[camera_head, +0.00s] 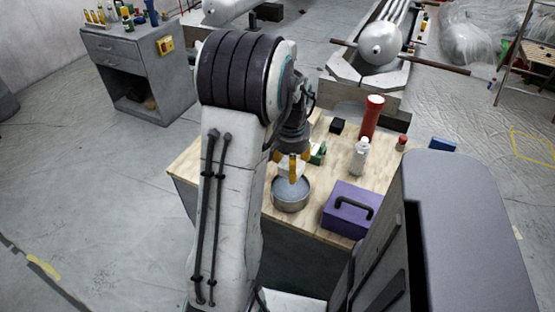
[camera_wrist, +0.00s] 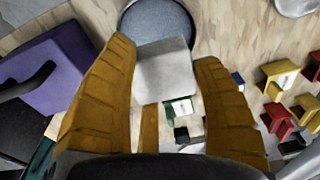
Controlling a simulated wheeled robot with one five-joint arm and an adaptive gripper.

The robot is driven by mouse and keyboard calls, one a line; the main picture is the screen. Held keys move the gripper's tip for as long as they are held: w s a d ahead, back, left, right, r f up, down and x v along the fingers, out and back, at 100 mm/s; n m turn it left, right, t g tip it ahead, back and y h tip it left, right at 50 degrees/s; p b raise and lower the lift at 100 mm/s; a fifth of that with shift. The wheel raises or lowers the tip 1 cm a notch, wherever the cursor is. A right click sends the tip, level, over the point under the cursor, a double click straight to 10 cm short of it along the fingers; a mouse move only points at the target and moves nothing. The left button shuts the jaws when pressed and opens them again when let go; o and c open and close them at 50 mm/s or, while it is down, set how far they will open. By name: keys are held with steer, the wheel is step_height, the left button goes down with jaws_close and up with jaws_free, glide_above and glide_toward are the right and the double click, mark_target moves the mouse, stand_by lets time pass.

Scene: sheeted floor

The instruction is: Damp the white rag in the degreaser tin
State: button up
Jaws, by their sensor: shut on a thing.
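The white rag (camera_wrist: 165,75) shows as a pale folded block between the yellow fingers of my gripper (camera_wrist: 166,62) in the wrist view. My gripper (camera_head: 293,166) is shut on it, above the wooden bench top. The degreaser tin (camera_head: 291,205) is a round grey metal pan with grey content, just in front of and below the rag in the head view. It also shows at the top of the wrist view (camera_wrist: 160,8), where the rag's far edge overlaps its rim. I cannot tell whether the rag touches the tin. My arm hides part of the bench.
A purple toolbox (camera_head: 352,210) stands right of the tin. A white bottle (camera_head: 360,158), a red cylinder (camera_head: 372,118) and a small red-capped jar (camera_head: 401,143) stand farther back. Several red and yellow pieces (camera_wrist: 278,76) lie at right in the wrist view. A grey cabinet (camera_head: 130,70) stands far left.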

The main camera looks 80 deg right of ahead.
mark_target(291, 188)
steer(key=shift+f, duration=0.25)
steer(key=shift+f+b, duration=2.4)
steer(key=shift+f, duration=0.4)
steer(key=shift+f+b, duration=0.35)
steer(key=shift+f, duration=0.1)
steer(key=shift+a+f, duration=0.1)
steer(key=shift+f, duration=0.1)
steer(key=shift+r, duration=0.2)
steer(key=shift+r+p, duration=2.7)
steer(key=shift+r, duration=0.75)
